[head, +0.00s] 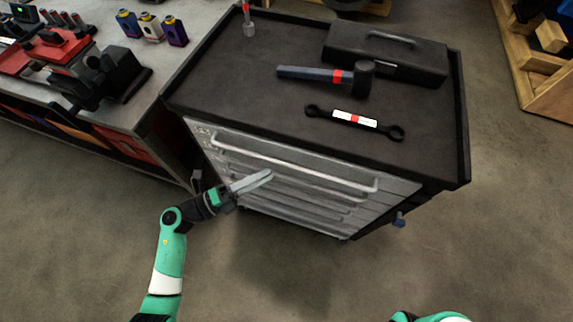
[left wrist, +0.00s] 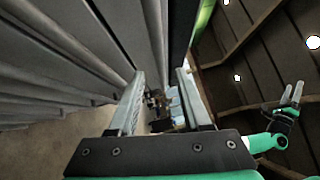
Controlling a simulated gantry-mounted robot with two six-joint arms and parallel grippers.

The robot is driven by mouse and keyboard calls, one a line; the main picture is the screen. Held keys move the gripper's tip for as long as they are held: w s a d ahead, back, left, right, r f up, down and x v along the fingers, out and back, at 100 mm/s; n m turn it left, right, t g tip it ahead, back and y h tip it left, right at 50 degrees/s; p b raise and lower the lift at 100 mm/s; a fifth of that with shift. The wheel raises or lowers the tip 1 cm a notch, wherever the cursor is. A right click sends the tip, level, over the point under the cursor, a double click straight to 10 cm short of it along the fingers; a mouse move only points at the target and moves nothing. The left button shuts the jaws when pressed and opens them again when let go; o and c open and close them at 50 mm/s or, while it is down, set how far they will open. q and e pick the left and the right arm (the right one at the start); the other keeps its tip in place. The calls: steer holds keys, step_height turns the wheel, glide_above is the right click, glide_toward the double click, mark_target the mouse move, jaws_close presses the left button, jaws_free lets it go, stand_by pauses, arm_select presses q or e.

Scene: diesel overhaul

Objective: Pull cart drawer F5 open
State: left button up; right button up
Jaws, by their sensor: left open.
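The black tool cart (head: 230,75) has a grey front with several drawers (head: 300,165) and long bar handles. All the drawers look shut. I cannot read the drawer labels, so I cannot tell which one is F5. My left gripper (head: 262,180) is in front of the left half of the drawer fronts, its fingers pointing along them. In the left wrist view the fingers (left wrist: 160,92) are apart, with drawer fronts and handle bars (left wrist: 90,55) close by on the left. Whether a bar lies between them is unclear. My right gripper (left wrist: 291,95) shows open and empty in the left wrist view.
On the cart top lie a mallet (head: 325,75), a wrench (head: 355,119) and a black toolbox (head: 385,52). A workbench (head: 110,105) with tools stands at the left. A wooden crate (head: 545,75) is at the right. The floor in front is clear.

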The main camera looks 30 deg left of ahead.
mark_target(286, 164)
arm_select(q)
steer(key=b+x, duration=0.1)
steer(key=x, duration=0.6)
jaws_close()
stand_by(1.2)
